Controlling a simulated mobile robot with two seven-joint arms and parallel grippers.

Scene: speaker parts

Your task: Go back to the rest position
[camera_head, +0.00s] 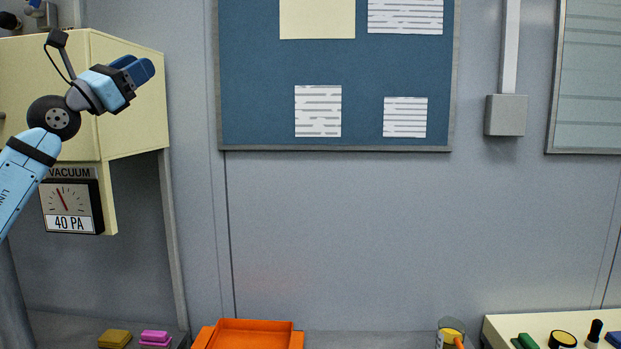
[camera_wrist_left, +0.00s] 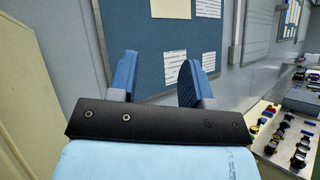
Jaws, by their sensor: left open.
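My left gripper (camera_head: 138,70) is raised at the upper left of the head view, in front of a cream cabinet and well above the bench. In the left wrist view its two blue fingers (camera_wrist_left: 156,80) stand apart with nothing between them, and the blue notice board lies behind them. My right gripper is in neither view.
The cream cabinet (camera_head: 135,105) with a vacuum gauge (camera_head: 68,207) is close to my left arm. Along the bottom edge are an orange tray (camera_head: 252,325), yellow and pink blocks (camera_head: 114,338), and a white parts board (camera_head: 500,326).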

